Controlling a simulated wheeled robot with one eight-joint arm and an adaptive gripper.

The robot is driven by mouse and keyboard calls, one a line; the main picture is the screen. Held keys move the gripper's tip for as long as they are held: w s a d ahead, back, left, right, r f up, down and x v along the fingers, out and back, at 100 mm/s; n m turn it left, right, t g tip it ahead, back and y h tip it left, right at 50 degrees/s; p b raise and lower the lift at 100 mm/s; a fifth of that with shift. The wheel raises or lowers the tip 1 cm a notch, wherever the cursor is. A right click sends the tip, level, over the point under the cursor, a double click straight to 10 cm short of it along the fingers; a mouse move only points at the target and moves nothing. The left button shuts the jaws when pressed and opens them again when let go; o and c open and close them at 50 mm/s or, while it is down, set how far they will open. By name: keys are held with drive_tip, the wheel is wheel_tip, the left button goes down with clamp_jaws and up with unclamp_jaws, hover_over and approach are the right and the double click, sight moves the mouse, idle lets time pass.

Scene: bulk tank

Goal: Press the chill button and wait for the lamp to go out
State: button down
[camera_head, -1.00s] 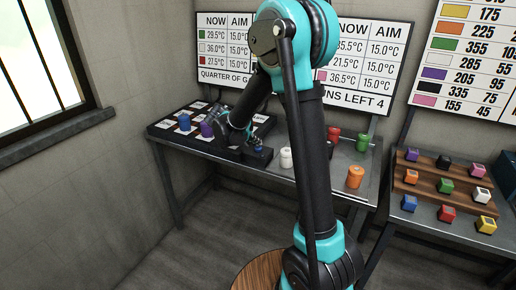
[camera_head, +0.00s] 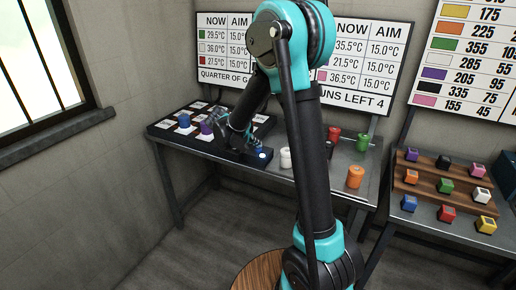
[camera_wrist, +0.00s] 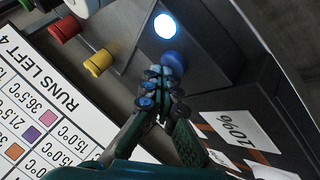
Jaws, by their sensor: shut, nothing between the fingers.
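The lamp (camera_wrist: 165,26) glows bright white on a dark box; in the head view it is a small bright spot (camera_head: 262,155) at the front of the box on the left part of the bench. The round blue button (camera_wrist: 173,60) sits beside the lamp in the wrist view. My gripper (camera_wrist: 163,84) is shut and empty, its fingertips right at the button; I cannot tell whether they touch it. In the head view my gripper (camera_head: 246,137) is low over the dark box and partly hides it, and the button is hard to make out.
A blue and a purple pot (camera_head: 206,126) stand on the black tray (camera_head: 160,134) with white cards. A white (camera_head: 286,158), an orange (camera_head: 355,177) and a red canister (camera_head: 334,135) stand right of the box. Temperature boards (camera_head: 224,50) rise behind. A wooden rack (camera_head: 405,180) holds coloured blocks.

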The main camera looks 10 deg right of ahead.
sight(257, 149)
drive_tip(key=shift+r, duration=0.9)
drive_tip(key=shift+r, duration=2.55)
drive_tip(key=s+d+f+y, duration=0.1)
drive_tip(key=s+f, duration=0.3)
drive_tip(key=s, duration=0.6)
drive_tip(key=s+d+f+n+y, duration=0.1)
drive_tip(key=s+f+y, duration=0.3)
drive_tip(key=s, duration=0.6)
drive_tip(key=s+d+f+g+y, duration=0.1)
drive_tip(key=s+f, duration=0.3)
drive_tip(key=s, duration=0.6)
drive_tip(key=shift+d+f+n+y, duration=0.3)
drive_tip(key=shift+d+n+y, duration=0.1)
drive_tip(key=shift+d+y, duration=0.4)
